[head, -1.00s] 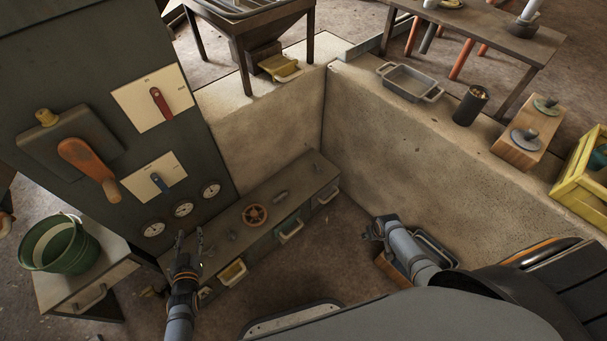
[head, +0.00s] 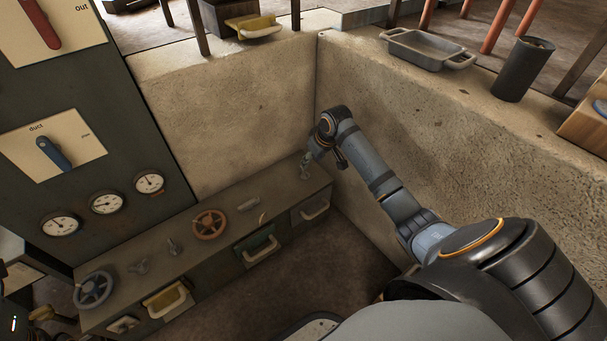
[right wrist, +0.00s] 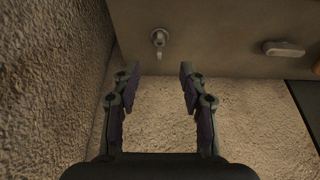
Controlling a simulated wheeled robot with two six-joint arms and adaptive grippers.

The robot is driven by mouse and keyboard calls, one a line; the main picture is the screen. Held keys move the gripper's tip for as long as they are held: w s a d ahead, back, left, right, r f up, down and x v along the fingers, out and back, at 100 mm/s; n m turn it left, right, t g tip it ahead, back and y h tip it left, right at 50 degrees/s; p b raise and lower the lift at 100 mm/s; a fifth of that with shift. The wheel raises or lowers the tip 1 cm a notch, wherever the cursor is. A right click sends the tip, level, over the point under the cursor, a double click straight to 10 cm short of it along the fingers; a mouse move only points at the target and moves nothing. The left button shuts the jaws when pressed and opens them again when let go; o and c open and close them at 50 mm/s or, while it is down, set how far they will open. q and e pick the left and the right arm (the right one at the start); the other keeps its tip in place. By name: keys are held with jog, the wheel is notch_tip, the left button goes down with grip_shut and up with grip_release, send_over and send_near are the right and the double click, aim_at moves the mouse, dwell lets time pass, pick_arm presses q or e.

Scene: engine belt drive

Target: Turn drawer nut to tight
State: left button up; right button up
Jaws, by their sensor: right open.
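A small metal nut-like fitting (right wrist: 159,38) stands on the bench top in the right wrist view, beyond my fingertips and roughly centred between them. I take it for the drawer nut, but cannot tell how tight it is. My right gripper (right wrist: 159,76) is open and empty, with a gap to the fitting. In the head view the right gripper (head: 308,165) hangs over the far right end of the drawer bench (head: 225,208) and hides part of it. At the lower left edge, a dark piece of my left arm shows; its fingers are not clear.
An orange handwheel (head: 209,224), a blue-grey handwheel (head: 93,290) and a rounded knob (head: 247,204) sit on the bench. Drawers with handles line its front. A concrete wall (head: 420,140) rises close to my right arm. A gauge panel (head: 120,120) stands left.

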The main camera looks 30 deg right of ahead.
aim_at(305, 173)
jog(key=b+x, duration=0.5)
jog(key=x, duration=0.4)
jog(key=shift+f+b, duration=0.35)
jog(key=shift+b, duration=0.05)
grip_shut()
jog(key=shift+r, duration=0.1)
